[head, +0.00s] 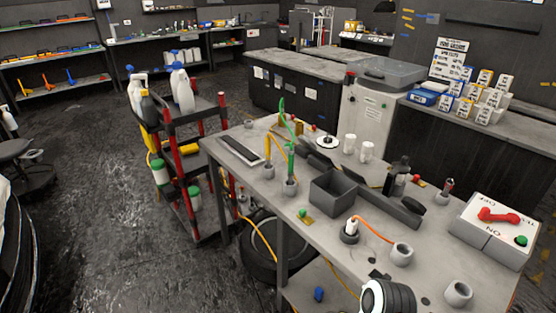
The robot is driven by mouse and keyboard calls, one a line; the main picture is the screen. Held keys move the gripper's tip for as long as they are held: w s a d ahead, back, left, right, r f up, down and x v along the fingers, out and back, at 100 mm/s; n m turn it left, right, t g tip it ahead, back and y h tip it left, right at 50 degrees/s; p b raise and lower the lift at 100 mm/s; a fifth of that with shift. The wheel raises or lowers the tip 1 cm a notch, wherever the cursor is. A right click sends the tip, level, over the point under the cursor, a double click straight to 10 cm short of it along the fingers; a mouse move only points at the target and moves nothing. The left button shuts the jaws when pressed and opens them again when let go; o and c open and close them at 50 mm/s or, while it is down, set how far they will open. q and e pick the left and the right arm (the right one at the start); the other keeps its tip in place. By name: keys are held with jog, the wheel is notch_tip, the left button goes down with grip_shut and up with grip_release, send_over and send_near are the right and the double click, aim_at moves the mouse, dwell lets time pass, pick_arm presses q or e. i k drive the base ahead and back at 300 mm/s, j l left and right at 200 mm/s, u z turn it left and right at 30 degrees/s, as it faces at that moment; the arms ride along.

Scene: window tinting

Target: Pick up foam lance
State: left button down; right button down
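I cannot tell for certain which object is the foam lance. A small white piece with a curved orange tube (372,231) stands on a round dark base on the workbench. Green upright tools (291,160) and a yellow-orange bent tool (277,153) stand in grey holders at the bench's far left part. A dark bottle (397,178) stands near the middle right. Neither of my grippers is in view. A white and black rounded part at the bottom edge may be part of my arm.
The workbench (345,268) also carries a grey open box (333,194), grey cups (402,254) and a switch box (497,229) with a red handle. A red and black cart (190,160) with spray bottles stands left of it. The floor at left is mostly clear.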

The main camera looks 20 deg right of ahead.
aim_at(290, 172)
jog(key=i+j+z, duration=0.1)
jog(key=z, duration=0.45)
jog(key=i+j+z, duration=0.4)
jog(key=j, duration=0.2)
jog(key=j+z, duration=0.15)
jog(key=j, duration=0.15)
jog(key=i, duration=0.05)
